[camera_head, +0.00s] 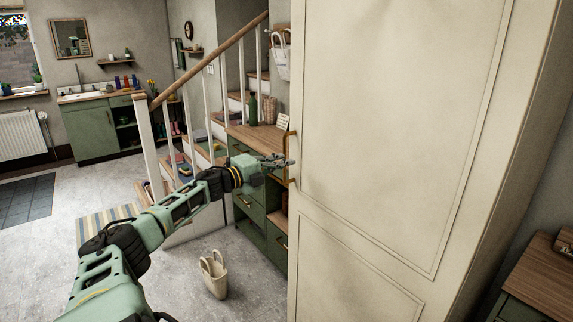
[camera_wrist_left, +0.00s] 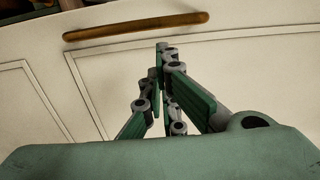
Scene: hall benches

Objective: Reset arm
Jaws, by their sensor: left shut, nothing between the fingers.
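My left arm reaches in from the lower left of the head view. Its gripper (camera_head: 284,162) is shut and empty beside the wooden handle (camera_head: 292,157) of a tall cream cabinet door (camera_head: 390,130). In the left wrist view the gripper's fingertips (camera_wrist_left: 162,50) are together in front of the cream door panel (camera_wrist_left: 240,65). The brown bar handle (camera_wrist_left: 135,26) lies just beyond the tips, and I cannot tell whether they touch it. My right gripper is not in view.
A green bench with a wooden top (camera_head: 262,137) stands behind the gripper, bearing a bottle and a basket. A cream bag (camera_head: 214,275) sits on the floor. Stairs (camera_head: 203,150) rise behind. A wooden-topped unit (camera_head: 545,275) stands at right. The floor at left is open.

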